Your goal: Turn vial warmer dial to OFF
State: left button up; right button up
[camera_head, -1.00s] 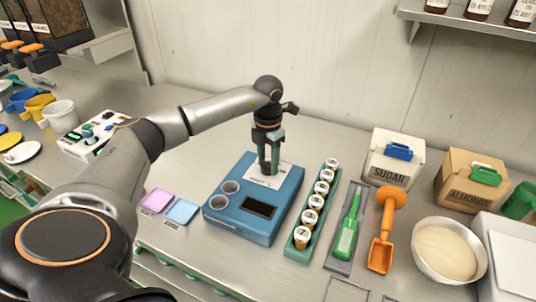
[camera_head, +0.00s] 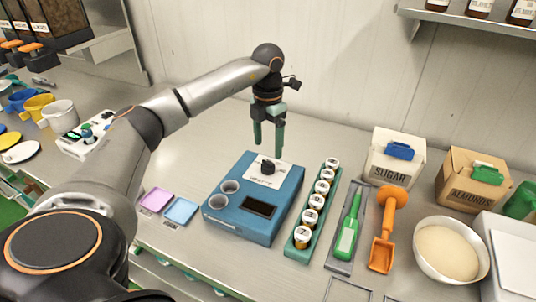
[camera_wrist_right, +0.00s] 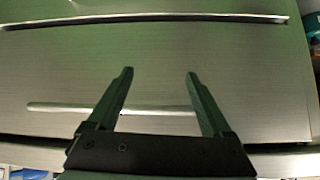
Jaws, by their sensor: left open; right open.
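The vial warmer (camera_head: 252,228) is a blue box on the steel counter in the head view, with two round wells and a dark display on top. Its black dial (camera_head: 267,166) sits on a white label plate at the back of the top face. The dial's exact pointing is too small to read. My left gripper (camera_head: 268,148) is open with green fingers pointing down, just above and behind the dial, apart from it. My right gripper (camera_wrist_right: 158,85) is open and empty in the right wrist view, over a plain grey-green surface.
A green rack of capped vials (camera_head: 315,200) stands just right of the warmer. Pink (camera_head: 157,199) and blue (camera_head: 181,211) squares lie to its left.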

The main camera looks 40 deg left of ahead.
aim_at(268, 162)
pick_arm(q)
notch_tip(268, 162, up, 6)
dwell(0.8)
